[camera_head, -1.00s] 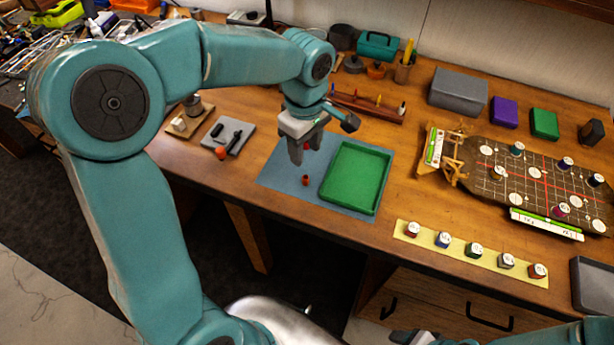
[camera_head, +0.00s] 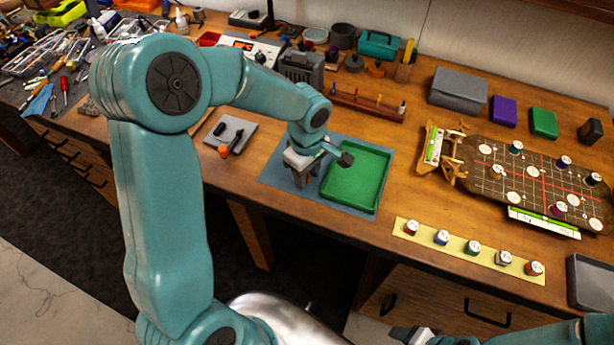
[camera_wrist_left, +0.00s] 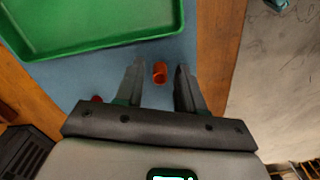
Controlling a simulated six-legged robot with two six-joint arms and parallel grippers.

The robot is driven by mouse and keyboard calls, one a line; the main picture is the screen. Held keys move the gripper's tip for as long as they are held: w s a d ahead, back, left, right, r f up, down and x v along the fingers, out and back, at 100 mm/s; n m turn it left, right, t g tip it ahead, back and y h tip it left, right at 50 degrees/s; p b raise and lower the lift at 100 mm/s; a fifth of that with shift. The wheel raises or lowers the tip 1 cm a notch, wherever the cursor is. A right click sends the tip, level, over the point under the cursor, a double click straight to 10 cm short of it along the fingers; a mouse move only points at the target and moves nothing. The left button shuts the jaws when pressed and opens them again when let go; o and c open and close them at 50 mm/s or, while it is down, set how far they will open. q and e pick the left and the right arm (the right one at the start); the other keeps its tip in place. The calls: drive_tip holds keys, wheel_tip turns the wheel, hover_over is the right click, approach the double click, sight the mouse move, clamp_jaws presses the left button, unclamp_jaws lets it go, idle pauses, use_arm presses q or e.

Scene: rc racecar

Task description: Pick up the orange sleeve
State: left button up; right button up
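The orange sleeve (camera_wrist_left: 160,72) is a small tube on the blue-grey mat (camera_wrist_left: 178,60), between the fingertips of my left gripper (camera_wrist_left: 160,68) in the left wrist view. The fingers are apart on either side of it, with a visible gap to each. In the head view my left gripper (camera_head: 303,184) points down over the mat, left of the green tray (camera_head: 352,200), and hides the sleeve. Part of my right gripper (camera_head: 410,335) shows at the bottom edge; its finger opening is unclear.
The green tray's wall is close to my left gripper. A small red piece (camera_wrist_left: 97,99) lies partly hidden beside the left finger in the wrist view. A grey pad with tools (camera_head: 230,136) lies left of the mat, and a wooden peg rack (camera_head: 365,104) stands behind it.

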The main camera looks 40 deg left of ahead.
use_arm(q)
drive_tip(key=c, duration=0.5)
drive_tip(key=shift+s+a, duration=0.1)
clamp_jaws()
